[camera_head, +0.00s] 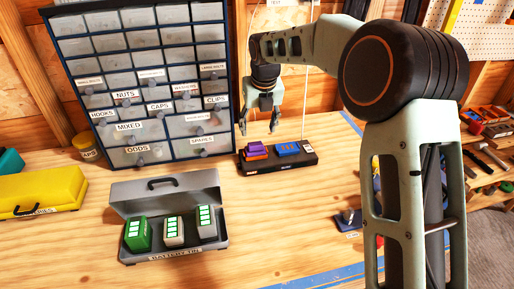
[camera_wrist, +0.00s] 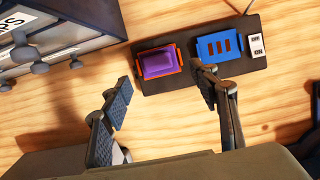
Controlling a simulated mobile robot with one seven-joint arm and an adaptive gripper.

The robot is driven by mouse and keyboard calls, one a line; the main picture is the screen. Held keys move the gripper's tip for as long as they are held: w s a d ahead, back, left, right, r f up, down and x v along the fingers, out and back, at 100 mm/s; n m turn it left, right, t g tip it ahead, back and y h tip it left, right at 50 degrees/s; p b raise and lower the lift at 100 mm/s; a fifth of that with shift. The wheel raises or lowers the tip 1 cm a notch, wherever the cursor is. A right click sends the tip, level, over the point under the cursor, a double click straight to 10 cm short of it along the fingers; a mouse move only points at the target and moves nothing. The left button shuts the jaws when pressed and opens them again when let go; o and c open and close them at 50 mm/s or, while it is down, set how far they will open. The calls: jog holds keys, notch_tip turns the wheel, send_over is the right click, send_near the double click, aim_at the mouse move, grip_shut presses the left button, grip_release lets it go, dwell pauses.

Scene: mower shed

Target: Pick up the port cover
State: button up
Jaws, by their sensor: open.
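A purple block, which looks like the port cover (camera_head: 257,146), sits in an orange socket at the left end of a black charger board on the bench. It shows from above in the wrist view (camera_wrist: 160,63), with an orange rim around it. My gripper (camera_head: 259,124) is open and empty above the board's left part. In the wrist view the fingers of my gripper (camera_wrist: 165,80) are spread to the left and right of the purple block, apart from it. The right fingertip overlaps the board between the purple block and the blue socket (camera_wrist: 221,45).
A black board (camera_wrist: 185,80) also bears a white on/off switch (camera_wrist: 257,45). A drawer cabinet (camera_head: 145,80) stands at the left. An open battery tin (camera_head: 165,187) with green and grey batteries is in front. A yellow case (camera_head: 40,190) lies far left.

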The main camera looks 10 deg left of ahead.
aim_at(255, 144)
jog(key=x, duration=0.4)
jog(key=p+x, duration=0.1)
jog(key=x, duration=0.2)
jog(key=shift+s+a+f+p, duration=0.15)
jog(key=shift+a+f+p, duration=0.15)
jog(key=shift+f, duration=0.1)
jog(key=c, duration=1.2)
jog(key=shift+r, duration=0.1)
jog(key=shift+c, duration=0.2)
